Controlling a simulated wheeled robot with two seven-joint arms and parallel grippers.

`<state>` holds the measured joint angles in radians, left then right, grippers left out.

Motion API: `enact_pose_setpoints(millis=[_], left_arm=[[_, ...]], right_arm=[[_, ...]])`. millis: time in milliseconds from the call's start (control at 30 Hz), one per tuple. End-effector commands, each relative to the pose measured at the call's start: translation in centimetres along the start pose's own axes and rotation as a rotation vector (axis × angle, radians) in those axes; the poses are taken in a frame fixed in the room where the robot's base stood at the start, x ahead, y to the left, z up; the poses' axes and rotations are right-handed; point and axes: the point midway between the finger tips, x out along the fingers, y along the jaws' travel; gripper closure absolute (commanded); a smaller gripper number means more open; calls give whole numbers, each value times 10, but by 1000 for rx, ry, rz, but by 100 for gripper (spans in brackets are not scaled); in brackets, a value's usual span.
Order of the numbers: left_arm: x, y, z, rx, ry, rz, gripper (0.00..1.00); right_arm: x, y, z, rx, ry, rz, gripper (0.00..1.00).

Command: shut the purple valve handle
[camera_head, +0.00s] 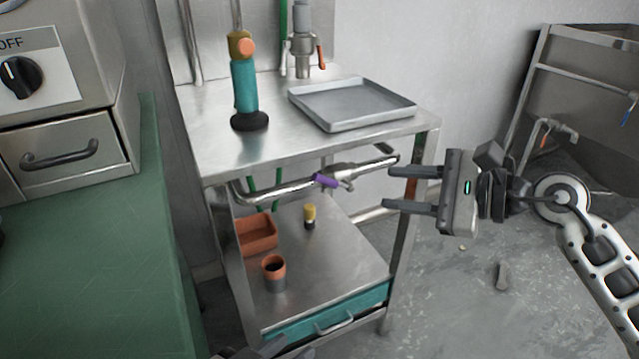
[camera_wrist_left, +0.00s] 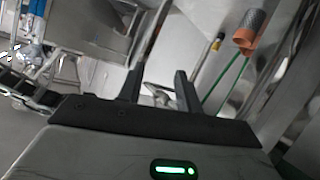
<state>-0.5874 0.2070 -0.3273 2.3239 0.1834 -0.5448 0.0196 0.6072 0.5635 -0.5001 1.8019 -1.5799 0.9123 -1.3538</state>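The purple valve handle (camera_head: 325,181) sits on a silver pipe (camera_head: 280,192) below the top of the metal stand, beside a grey valve body. My right gripper (camera_head: 390,188) is open and empty, to the right of the handle, its two fingers pointing left toward the pipe and apart from the handle. Only dark finger parts of my left gripper (camera_head: 290,349) show at the bottom edge, below and apart from the handle. The left wrist view shows the left gripper (camera_wrist_left: 158,72) open with nothing held. I cannot make out the purple handle there.
The stand's top (camera_head: 205,145) holds a teal grinder-like tool (camera_head: 244,85) and a grey tray (camera_head: 350,103). The lower shelf (camera_head: 335,255) holds an orange box (camera_head: 257,234), an orange-rimmed cup (camera_head: 274,270) and a yellow-topped piece (camera_head: 309,215). A green counter (camera_head: 100,270) stands left.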

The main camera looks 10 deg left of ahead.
Motion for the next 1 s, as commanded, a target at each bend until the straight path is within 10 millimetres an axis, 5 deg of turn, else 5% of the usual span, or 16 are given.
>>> enact_pose_setpoints(millis=[233,700,1000], left_arm=[[0,0,3,3,-1,3,65],[-2,2,-2,9,51,15,65],[-5,6,-7,1,86,27,65]], right_arm=[[16,-5,-3,-99,37,4,65],[116,-4,-7,-91,35,2,65],[152,-5,-8,-92,37,2,65]])
